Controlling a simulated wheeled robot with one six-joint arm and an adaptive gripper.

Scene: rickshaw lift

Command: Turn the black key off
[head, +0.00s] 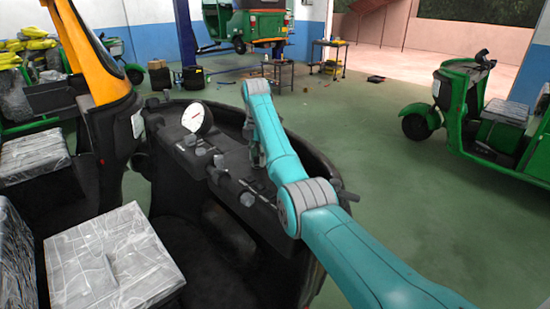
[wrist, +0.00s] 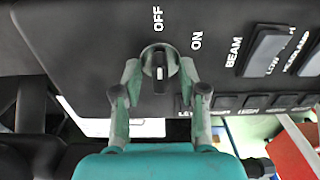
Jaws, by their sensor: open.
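The black key (wrist: 160,72) sits in a pale round ring on the dark dashboard panel in the wrist view. Its grip runs roughly up and down in the picture. The word OFF is printed above it and ON to its upper right. My gripper (wrist: 160,76) is open, with one fingertip on each side of the key. I cannot tell whether either fingertip touches it. In the head view, my gripper (head: 256,152) reaches down to the dashboard and the key cannot be made out.
Rocker switches (wrist: 268,45) marked BEAM and more stand to the right of the key. A round white gauge (head: 197,118) rises from the dashboard (head: 205,155). A wrapped seat (head: 110,260) is at lower left. Another green rickshaw (head: 460,95) stands at right, with open floor between.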

